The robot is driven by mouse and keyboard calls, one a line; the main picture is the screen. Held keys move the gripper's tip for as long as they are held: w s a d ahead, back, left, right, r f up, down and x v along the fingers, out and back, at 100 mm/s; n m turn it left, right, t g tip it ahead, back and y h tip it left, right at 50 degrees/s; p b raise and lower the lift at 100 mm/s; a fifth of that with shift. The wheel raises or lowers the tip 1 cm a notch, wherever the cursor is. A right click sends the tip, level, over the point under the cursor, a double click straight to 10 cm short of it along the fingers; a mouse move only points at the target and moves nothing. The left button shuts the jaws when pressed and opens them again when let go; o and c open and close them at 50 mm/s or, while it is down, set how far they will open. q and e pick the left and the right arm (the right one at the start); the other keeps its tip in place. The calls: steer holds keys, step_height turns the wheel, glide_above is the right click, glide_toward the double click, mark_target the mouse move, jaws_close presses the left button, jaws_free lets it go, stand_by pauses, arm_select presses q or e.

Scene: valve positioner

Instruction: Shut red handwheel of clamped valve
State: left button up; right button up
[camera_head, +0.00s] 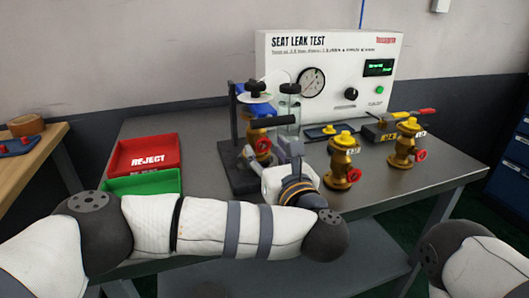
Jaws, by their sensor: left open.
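The clamped valve (256,134) is a brass-yellow body upright in a black test stand (231,142) left of the table's middle. Its red handwheel (263,146) faces forward. My left gripper (268,158) is open right at the handwheel, to its front right. Its fingers are small and partly hidden by my wrist, so I cannot tell whether they touch the wheel. My right arm shows only at the bottom right corner; its gripper is out of view.
Two loose brass valves with red handwheels, one nearer (342,165) and one at the right (403,147), stand on the table. The test panel (333,50) is behind. A red reject tray (143,154) and a green tray (140,184) lie at left.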

arm_select(q)
steer(key=shift+x, duration=0.9)
jaws_close()
